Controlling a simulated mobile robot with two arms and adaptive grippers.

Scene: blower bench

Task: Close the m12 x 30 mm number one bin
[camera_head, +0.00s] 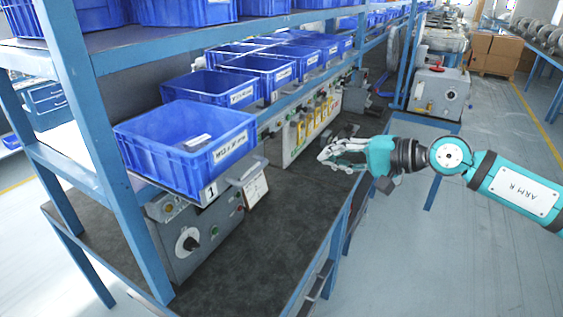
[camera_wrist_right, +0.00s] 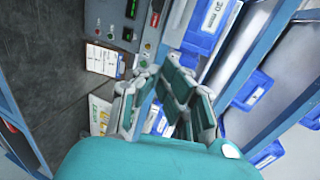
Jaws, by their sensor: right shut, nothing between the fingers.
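The number one bin (camera_head: 165,165) is a large blue crate on the lower shelf at the left of the head view. Its front label reads roughly M12 x 30 mm, and a tag with a 1 sits below it. It juts out over the bench, further forward than the bins behind it. A small pale item lies inside. My right gripper (camera_head: 326,156) is right of the bin, apart from it, above the bench's far part. Its fingers also show in the right wrist view (camera_wrist_right: 152,88); they are shut and empty. My left gripper is out of view.
Other blue bins (camera_head: 211,88) stand in a row behind. Grey control boxes (camera_head: 190,235) sit under the shelf, and a white paper (camera_head: 255,190) hangs near the bin. A blue post (camera_head: 85,100) stands at left. The bench front (camera_head: 250,270) is clear.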

